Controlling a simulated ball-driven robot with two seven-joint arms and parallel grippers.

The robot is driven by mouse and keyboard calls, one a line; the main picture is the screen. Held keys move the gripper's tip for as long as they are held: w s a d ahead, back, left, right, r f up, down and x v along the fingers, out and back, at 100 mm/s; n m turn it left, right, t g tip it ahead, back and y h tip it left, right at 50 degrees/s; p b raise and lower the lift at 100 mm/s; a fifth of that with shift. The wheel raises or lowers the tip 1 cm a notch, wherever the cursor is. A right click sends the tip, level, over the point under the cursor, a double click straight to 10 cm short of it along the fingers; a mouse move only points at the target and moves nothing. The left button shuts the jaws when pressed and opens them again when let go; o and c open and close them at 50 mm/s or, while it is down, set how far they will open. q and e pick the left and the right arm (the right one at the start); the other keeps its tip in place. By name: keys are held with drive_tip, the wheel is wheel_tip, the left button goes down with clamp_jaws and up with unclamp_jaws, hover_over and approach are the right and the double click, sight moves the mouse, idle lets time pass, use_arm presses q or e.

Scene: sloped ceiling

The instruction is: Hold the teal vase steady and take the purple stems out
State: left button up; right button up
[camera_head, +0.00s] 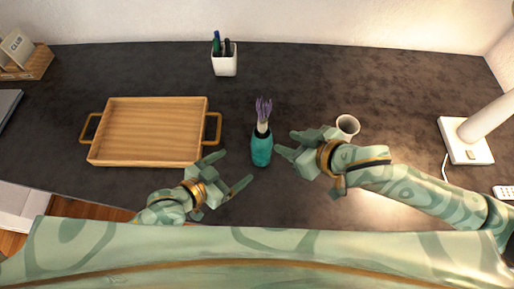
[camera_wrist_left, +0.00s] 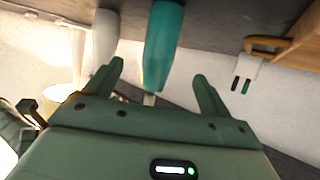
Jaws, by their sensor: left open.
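The teal vase (camera_head: 261,150) stands upright on the dark desk, with the purple stems (camera_head: 263,112) rising from its mouth. My left gripper (camera_head: 236,168) is open and empty, a little to the left of the vase and nearer to me. In the left wrist view the vase (camera_wrist_left: 163,45) appears inverted, in line with the gap between the open left fingers (camera_wrist_left: 158,80); the purple tops are not visible there. My right gripper (camera_head: 285,143) is just right of the vase, its fingertips apart and nothing seen between them. I cannot tell whether it touches the vase.
A wooden tray (camera_head: 150,103) with handles lies at left. A white pen holder (camera_head: 224,66) stands behind. A white cup (camera_head: 347,125) is close behind my right gripper. A lamp base (camera_head: 466,150) is at far right.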

sight(262, 148)
use_arm(q)
drive_tip(key=x, duration=1.3)
drive_tip(key=shift+f, duration=0.1)
drive_tip(key=shift+c, duration=0.2)
